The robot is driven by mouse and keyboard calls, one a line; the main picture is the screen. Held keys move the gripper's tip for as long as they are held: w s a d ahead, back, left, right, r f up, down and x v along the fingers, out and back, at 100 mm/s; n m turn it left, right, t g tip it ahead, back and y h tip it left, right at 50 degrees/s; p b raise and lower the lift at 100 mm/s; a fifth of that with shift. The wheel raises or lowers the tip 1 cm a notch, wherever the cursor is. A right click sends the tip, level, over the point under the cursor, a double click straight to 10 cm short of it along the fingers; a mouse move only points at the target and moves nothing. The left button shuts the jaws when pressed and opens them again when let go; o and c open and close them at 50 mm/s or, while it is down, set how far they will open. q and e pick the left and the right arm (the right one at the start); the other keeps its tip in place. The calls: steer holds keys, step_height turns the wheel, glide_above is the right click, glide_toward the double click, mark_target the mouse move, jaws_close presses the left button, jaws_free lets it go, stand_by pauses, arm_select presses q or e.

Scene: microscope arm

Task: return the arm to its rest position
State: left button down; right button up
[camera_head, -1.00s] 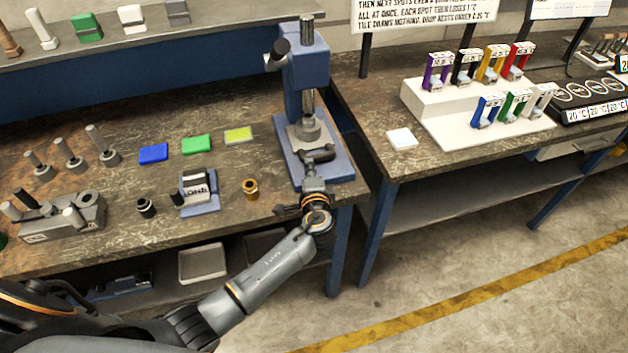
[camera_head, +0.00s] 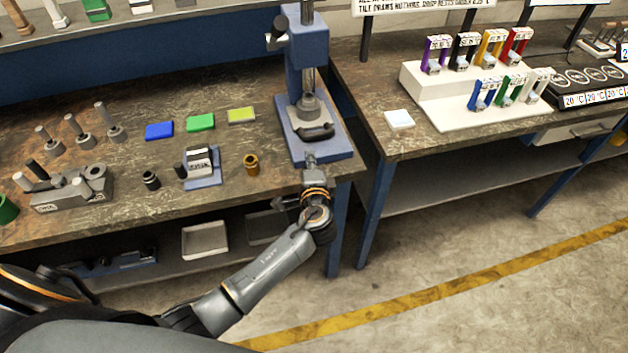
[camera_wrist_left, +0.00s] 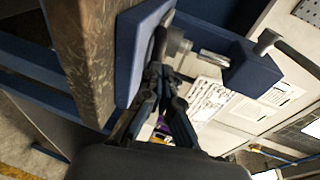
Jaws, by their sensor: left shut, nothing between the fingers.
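My left arm (camera_head: 265,275) reaches from the lower left to the front of the blue press-like stand (camera_head: 308,75). My left gripper (camera_head: 311,160) is shut and empty at the front edge of the stand's blue base (camera_head: 330,147). A dark curved piece (camera_head: 318,132) lies on the base just beyond the fingertips, with a grey round part behind it. In the left wrist view the closed fingers (camera_wrist_left: 156,75) point toward the blue base (camera_wrist_left: 127,60); whether they touch it I cannot tell. My right gripper is out of view.
Blue (camera_head: 159,130), green (camera_head: 200,122) and yellow-green (camera_head: 241,115) pads lie left of the stand. A brass fitting (camera_head: 251,164) and a small block on a blue plate (camera_head: 203,180) sit near the front edge. The floor between the benches is clear.

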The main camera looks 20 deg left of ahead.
arm_select(q)
steer(key=shift+b+v, duration=0.6)
steer(key=shift+v, duration=2.8)
steer(key=s+a+f+n+g+h, duration=0.15)
steer(key=s+f+g, duration=0.35)
steer(key=f, duration=1.1)
steer(key=s+f+g+h, duration=0.25)
steer(key=s+f, duration=0.45)
steer(key=f, duration=0.8)
steer(key=s+a+f+n+g, duration=0.1)
steer(key=s+f+n+g, duration=0.1)
steer(key=s+f, duration=0.4)
steer(key=s+a+f+n+g+h, duration=0.1)
steer(key=s+f+n, duration=0.3)
steer(key=s, duration=1.2)
steer(key=s+a+f+n+g+h, duration=0.1)
steer(key=s+a+f+n+g, duration=0.1)
steer(key=s+f, duration=0.6)
steer(key=s+n, duration=0.1)
steer(key=s, duration=0.3)
steer(key=shift+a+f+g, duration=0.35)
steer(key=shift+a+f, duration=0.05)
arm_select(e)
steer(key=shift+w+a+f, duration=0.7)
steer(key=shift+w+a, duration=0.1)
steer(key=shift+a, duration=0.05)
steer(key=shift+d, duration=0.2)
